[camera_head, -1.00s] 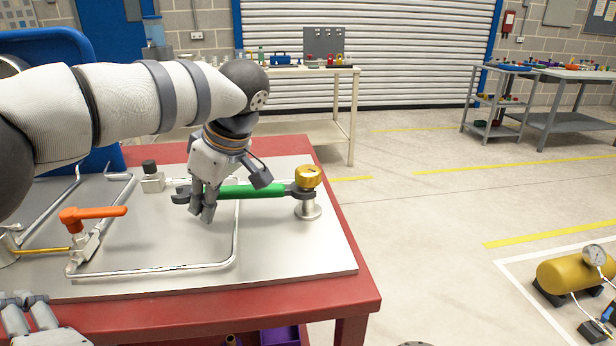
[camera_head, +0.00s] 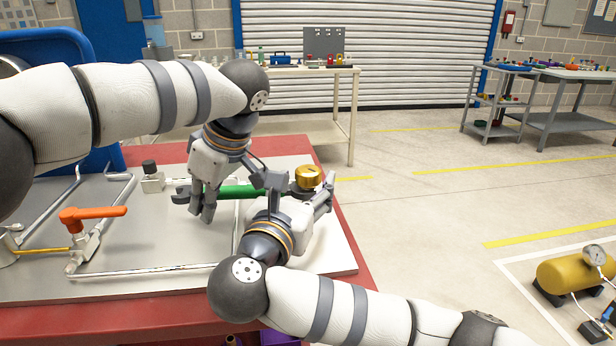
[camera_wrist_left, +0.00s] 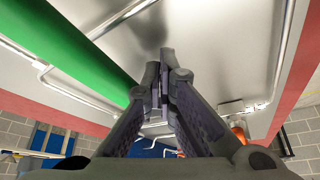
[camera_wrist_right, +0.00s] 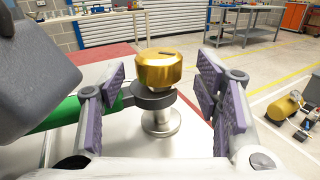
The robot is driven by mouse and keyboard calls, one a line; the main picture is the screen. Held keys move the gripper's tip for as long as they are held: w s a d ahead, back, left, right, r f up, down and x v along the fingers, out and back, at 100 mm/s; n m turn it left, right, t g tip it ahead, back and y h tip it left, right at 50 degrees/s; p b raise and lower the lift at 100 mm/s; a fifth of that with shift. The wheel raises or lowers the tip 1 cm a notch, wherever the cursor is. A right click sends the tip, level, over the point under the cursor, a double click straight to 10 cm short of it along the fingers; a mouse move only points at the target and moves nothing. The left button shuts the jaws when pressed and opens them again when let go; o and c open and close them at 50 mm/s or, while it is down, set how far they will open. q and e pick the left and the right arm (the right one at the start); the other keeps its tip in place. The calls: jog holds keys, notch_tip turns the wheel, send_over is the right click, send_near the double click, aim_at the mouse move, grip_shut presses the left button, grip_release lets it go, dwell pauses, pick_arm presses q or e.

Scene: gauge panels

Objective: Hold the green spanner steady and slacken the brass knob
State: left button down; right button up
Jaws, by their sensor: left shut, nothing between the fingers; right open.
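The green spanner (camera_head: 236,191) lies level above the metal plate, its dark jaw around the post just under the brass knob (camera_head: 308,175). The knob also shows in the right wrist view (camera_wrist_right: 158,72), upright on a silver post. My left gripper (camera_head: 203,216) is shut and empty beside the spanner's handle. In the left wrist view the green handle (camera_wrist_left: 72,48) passes to the left of the closed fingers, apart from them.
An orange-handled valve (camera_head: 92,214) and bent silver pipes (camera_head: 150,269) are on the plate (camera_head: 185,240) to the left. A small fitting with a black cap (camera_head: 151,172) stands behind. The red bench (camera_head: 120,314) ends at the right, with open floor beyond.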

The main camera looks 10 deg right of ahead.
jog(key=shift+x, duration=1.45)
jog(key=c, duration=1.1)
jog(key=shift+n+t+y, duration=0.5)
jog(key=shift+n+y, duration=0.4)
jog(key=shift+y, duration=0.4)
jog(key=shift+c, duration=0.2)
jog(key=shift+a, duration=0.1)
jog(key=o, duration=1.1)
jog(key=shift+o, duration=0.2)
jog(key=shift+s, duration=0.15)
